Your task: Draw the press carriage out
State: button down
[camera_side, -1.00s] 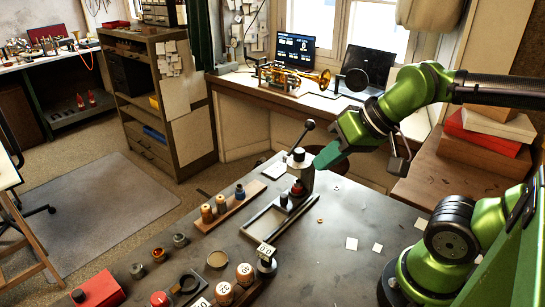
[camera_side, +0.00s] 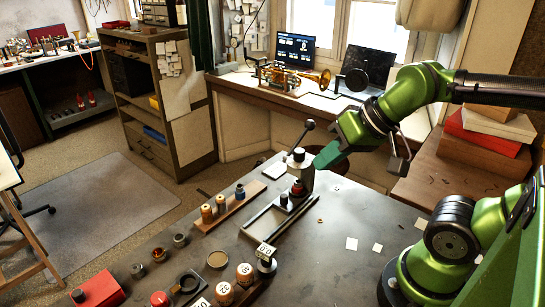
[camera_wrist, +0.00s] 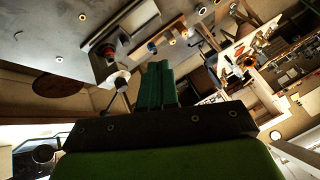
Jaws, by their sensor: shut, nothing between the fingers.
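The press (camera_side: 299,160) stands at the far edge of the dark bench in the side view, a grey post with a black-knobbed lever (camera_side: 310,125) slanting up. In front of it lies a low track (camera_side: 262,222) with dark rails. A small dark piece with a red part (camera_side: 297,187), perhaps the carriage, sits at the track's press end. My gripper (camera_side: 319,163) has green fingers, shut and empty, beside the press post on its right. I cannot tell whether they touch it. The shut fingers also show in the wrist view (camera_wrist: 158,66), with the press (camera_wrist: 117,80) left of them.
A wooden rack (camera_side: 230,207) with several spools lies left of the track. Numbered cylinders (camera_side: 245,274), a red block (camera_side: 98,290) and small cups fill the near bench. A small ring (camera_side: 320,220) and white paper squares (camera_side: 352,244) lie right of the track, where the bench is mostly clear.

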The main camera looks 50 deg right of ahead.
jog(key=c, duration=1.7)
grip_release()
jog(key=o, duration=0.7)
jog(key=w, duration=0.1)
jog(key=w+f+g, duration=0.1)
jog(key=w+d, duration=0.1)
jog(key=shift+w+d+f+g, duration=0.1)
jog(key=shift+f+g, duration=0.25)
jog(key=shift+g, duration=0.05)
jog(key=n+g+h, duration=0.2)
jog(key=n+g, duration=0.3)
jog(key=n, duration=1.4)
send_over(284, 195)
notch_tip(284, 195, down, 2)
notch_tip(284, 195, down, 16)
jog(key=shift+f, duration=0.25)
